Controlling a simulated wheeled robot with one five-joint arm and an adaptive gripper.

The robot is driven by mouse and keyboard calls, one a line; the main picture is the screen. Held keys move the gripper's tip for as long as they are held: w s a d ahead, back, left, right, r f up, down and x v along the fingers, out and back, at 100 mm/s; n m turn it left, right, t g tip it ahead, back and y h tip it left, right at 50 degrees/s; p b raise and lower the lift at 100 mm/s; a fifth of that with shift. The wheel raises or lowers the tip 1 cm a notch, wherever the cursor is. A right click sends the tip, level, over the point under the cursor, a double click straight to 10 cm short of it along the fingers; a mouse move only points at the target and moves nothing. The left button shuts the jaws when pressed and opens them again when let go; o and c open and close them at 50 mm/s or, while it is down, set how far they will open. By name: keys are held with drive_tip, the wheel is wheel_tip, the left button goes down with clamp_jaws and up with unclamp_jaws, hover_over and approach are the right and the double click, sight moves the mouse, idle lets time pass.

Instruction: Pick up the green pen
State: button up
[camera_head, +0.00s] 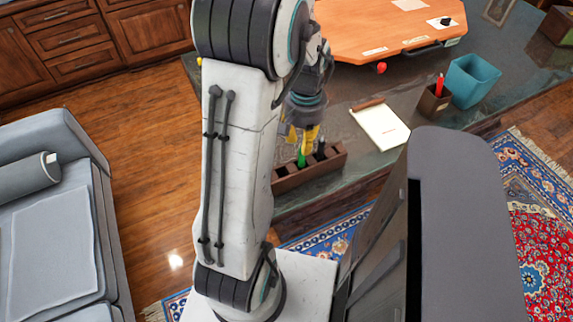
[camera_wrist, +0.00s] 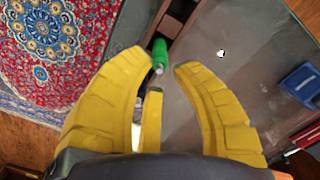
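The green pen (camera_head: 301,158) stands in a brown wooden organizer (camera_head: 284,183) near the front edge of the dark desk. My gripper (camera_head: 306,135) is directly above it, with yellow fingers pointing down. In the wrist view, the pen's green end (camera_wrist: 160,52) shows just beyond the fingertips, in the gap between the left and right fingers. The yellow fingers of the gripper (camera_wrist: 164,70) are spread apart and hold nothing. The pen's lower part is hidden in the organizer. I cannot tell whether a finger touches the pen.
A notepad (camera_head: 381,126) lies right of the organizer. Farther right are a brown cup with a red item (camera_head: 433,104) and a teal bin (camera_head: 472,80). A small red ball (camera_head: 381,68) sits by an orange board (camera_head: 370,30). A grey sofa (camera_head: 50,240) stands left.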

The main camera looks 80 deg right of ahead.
sight(302, 158)
drive_tip(key=shift+f, duration=3.4)
clamp_jaws()
